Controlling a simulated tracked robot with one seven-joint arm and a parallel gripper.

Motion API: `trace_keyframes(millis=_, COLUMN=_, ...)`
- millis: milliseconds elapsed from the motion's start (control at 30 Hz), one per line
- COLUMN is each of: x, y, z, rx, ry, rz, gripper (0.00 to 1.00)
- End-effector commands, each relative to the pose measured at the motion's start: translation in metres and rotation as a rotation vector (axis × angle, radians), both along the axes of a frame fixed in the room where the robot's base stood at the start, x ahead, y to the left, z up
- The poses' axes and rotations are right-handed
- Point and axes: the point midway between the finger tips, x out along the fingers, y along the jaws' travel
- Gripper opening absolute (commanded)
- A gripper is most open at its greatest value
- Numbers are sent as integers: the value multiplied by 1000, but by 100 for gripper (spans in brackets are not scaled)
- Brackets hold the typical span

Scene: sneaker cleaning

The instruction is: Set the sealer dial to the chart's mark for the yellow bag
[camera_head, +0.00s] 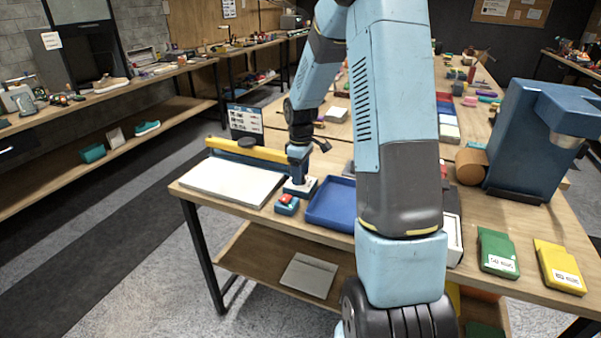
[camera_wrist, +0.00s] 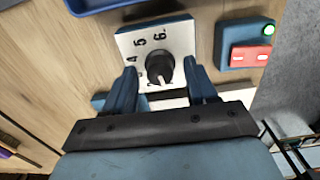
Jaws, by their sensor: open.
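The sealer dial is a dark round knob (camera_wrist: 160,67) on a white plate (camera_wrist: 181,36) marked 4, 5 and 6 in the wrist view. My gripper (camera_wrist: 159,65) is open, with one blue finger on each side of the knob; I cannot tell whether they touch it. Other marks are hidden, and the pointer's setting is unclear. In the head view my gripper (camera_head: 299,180) is down over the dial plate. The chart (camera_head: 245,119) stands behind the sealer (camera_head: 262,152), its text too small to read. The yellow bag (camera_head: 559,267) lies at the bench's right end.
A button box with a red button (camera_head: 286,203) stands beside the dial; its green light (camera_wrist: 268,30) shows in the wrist view. A blue tray (camera_head: 332,206) lies close to the dial. A green bag (camera_head: 497,252) and a blue machine (camera_head: 530,150) are at right.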

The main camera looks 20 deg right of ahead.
Motion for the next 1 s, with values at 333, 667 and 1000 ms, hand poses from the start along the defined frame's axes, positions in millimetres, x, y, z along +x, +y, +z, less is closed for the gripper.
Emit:
trace_keyframes(millis=333, x=0, y=0, z=0, rx=0, ry=0, rz=0, gripper=33)
trace_keyframes(millis=667, x=0, y=0, z=0, rx=0, ry=0, rz=0, gripper=1)
trace_keyframes(millis=1000, x=0, y=0, z=0, rx=-1, ry=-1, rz=-50, gripper=1)
